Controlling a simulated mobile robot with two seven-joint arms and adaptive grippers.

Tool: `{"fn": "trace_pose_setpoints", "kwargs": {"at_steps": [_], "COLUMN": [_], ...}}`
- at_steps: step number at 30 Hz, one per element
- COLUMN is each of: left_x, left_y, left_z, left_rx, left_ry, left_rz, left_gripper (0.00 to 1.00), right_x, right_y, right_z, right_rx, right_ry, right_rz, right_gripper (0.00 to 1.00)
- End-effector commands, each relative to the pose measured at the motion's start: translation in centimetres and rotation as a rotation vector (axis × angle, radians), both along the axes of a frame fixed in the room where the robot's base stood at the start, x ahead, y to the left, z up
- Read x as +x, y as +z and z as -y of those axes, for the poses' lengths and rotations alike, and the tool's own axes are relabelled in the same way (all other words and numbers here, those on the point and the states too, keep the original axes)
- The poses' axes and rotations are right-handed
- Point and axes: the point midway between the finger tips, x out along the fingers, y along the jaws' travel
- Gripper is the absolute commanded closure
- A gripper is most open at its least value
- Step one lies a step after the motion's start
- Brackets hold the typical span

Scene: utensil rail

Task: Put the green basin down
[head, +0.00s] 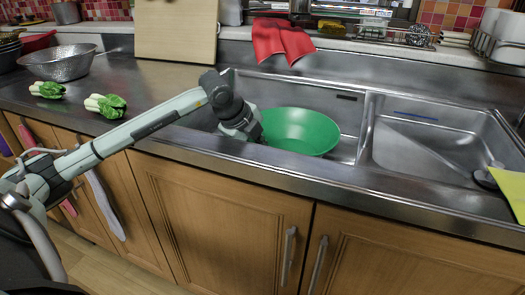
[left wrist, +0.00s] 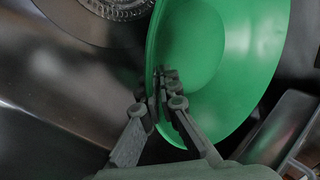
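The green basin (head: 302,131) is a wide round bowl in the left sink compartment (head: 318,98). I cannot tell whether its base touches the sink floor. My left gripper (head: 255,135) is at the basin's left rim, its fingertips hard to make out in the head view. In the left wrist view the basin (left wrist: 220,60) fills the upper middle. There the fingers of my left gripper (left wrist: 164,84) close on its rim, one on each side of the wall. My right gripper is not in view.
A metal colander (head: 62,64), leafy vegetables (head: 106,105) and an upright cutting board (head: 175,30) stand on the left counter. A red cloth (head: 281,40) hangs behind the sink. A yellow-green cloth (head: 512,190) lies at the right edge.

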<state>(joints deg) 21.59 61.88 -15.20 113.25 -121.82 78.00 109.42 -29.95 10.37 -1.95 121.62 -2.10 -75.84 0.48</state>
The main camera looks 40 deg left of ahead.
Motion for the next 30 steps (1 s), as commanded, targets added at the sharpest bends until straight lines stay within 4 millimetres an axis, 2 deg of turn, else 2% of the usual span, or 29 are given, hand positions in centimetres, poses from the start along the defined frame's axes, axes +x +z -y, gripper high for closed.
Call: {"fn": "trace_pose_setpoints", "kwargs": {"at_steps": [1,6,7,17,23,30], "left_x": [0.0,0.0,0.0,-0.2,-1.6,-4.2], "left_y": [-0.1,0.0,0.0,0.3,2.7,7.0], "left_z": [0.0,0.0,0.0,-0.1,-0.4,-0.8], "left_rx": [0.0,0.0,0.0,-0.001,0.004,0.004], "left_ry": [0.0,0.0,0.0,0.001,0.0,0.0], "left_rz": [-0.002,-0.002,-0.002,0.0,0.002,0.002], "left_gripper": [0.97,0.76,0.74,0.74,0.74,0.74], "right_x": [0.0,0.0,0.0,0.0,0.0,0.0], "right_y": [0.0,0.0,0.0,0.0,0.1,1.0], "right_z": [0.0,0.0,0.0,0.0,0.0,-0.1], "right_rx": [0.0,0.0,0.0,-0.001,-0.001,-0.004], "right_ry": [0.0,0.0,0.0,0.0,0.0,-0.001], "right_rz": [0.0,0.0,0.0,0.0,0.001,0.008], "right_gripper": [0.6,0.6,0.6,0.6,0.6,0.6]}}
